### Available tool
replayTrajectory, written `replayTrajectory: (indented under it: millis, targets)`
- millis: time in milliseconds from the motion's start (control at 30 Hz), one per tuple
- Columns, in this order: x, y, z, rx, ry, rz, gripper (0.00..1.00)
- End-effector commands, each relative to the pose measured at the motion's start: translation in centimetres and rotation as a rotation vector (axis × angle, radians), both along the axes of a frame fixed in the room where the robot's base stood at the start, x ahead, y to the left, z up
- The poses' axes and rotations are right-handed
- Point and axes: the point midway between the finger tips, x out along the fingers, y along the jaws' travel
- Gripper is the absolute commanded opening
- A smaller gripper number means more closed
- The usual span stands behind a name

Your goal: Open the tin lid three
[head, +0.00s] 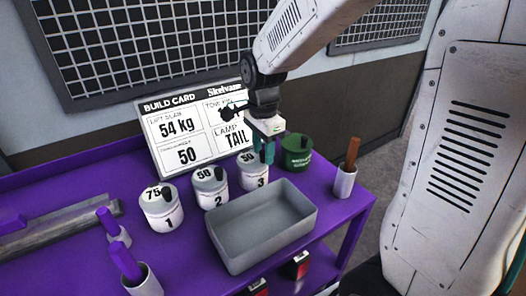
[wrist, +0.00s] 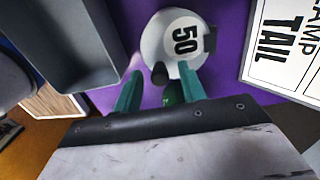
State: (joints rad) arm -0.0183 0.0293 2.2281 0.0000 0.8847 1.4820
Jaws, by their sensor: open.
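Tin three (head: 252,180) is a white tin marked 3, standing upright on the purple bench behind the grey tray. Its lid (head: 246,158) is marked 50 and is on the tin. The lid also shows in the wrist view (wrist: 175,38), with a dark knob (wrist: 160,73) near its edge. My gripper (head: 264,156) is over the right side of this tin, pointing down. In the wrist view its teal fingers (wrist: 159,68) are apart, with the knob showing between them. I cannot tell whether they touch it.
Tin one (head: 162,213) and tin two (head: 211,192) stand to the left. A green tin (head: 297,158) stands close on the right. The grey tray (head: 231,251) is in front, empty. A white cup (head: 344,185) with a brown handle is at right. The build card (head: 180,150) stands behind.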

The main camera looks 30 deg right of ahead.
Motion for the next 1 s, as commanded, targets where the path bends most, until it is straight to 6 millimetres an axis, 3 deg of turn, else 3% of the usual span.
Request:
replayTrajectory:
  millis: [367, 500, 533, 1000]
  targets:
    - [0.0, -0.02, -0.86, 0.0, -0.001, 0.001, 0.41]
    - [0.0, -0.02, -0.85, 0.0, -0.001, 0.001, 0.05]
    - [0.0, -0.01, -0.84, 0.0, -0.001, 0.001, 0.0]
    - [0.17, -0.97, -0.28, -0.008, 0.083, -0.015, 0.0]
